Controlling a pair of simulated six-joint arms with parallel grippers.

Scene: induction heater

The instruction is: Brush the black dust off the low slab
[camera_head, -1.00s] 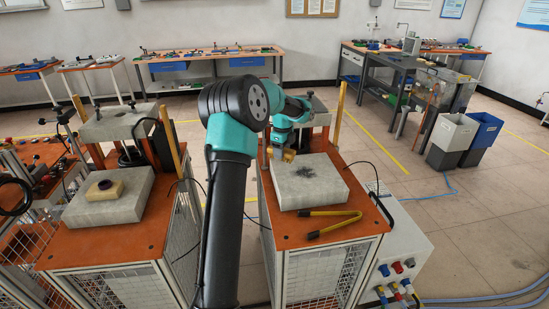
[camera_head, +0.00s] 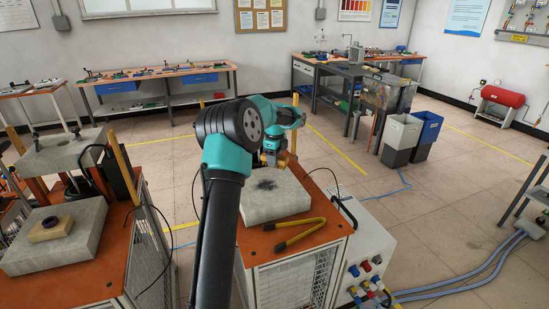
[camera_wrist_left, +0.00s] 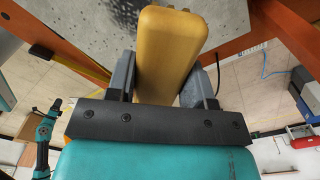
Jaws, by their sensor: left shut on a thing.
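The low slab (camera_head: 285,205) is a pale grey block on the orange bench top, with a black dust patch (camera_head: 264,185) on its upper face. In the left wrist view the slab (camera_wrist_left: 60,12) fills the top left, with dark specks on it. My left gripper (camera_head: 272,157) is over the slab's far edge, behind the dust patch. It is shut on a yellow wooden-looking handle, taken to be a brush (camera_wrist_left: 167,45), between both fingers in the wrist view. Its bristles are hidden, so contact with the slab cannot be told.
Yellow-and-black tongs (camera_head: 294,235) lie on the orange bench top (camera_head: 262,250) in front of the slab. A second bench at left bears another slab (camera_head: 70,245) with a yellowish block (camera_head: 50,228).

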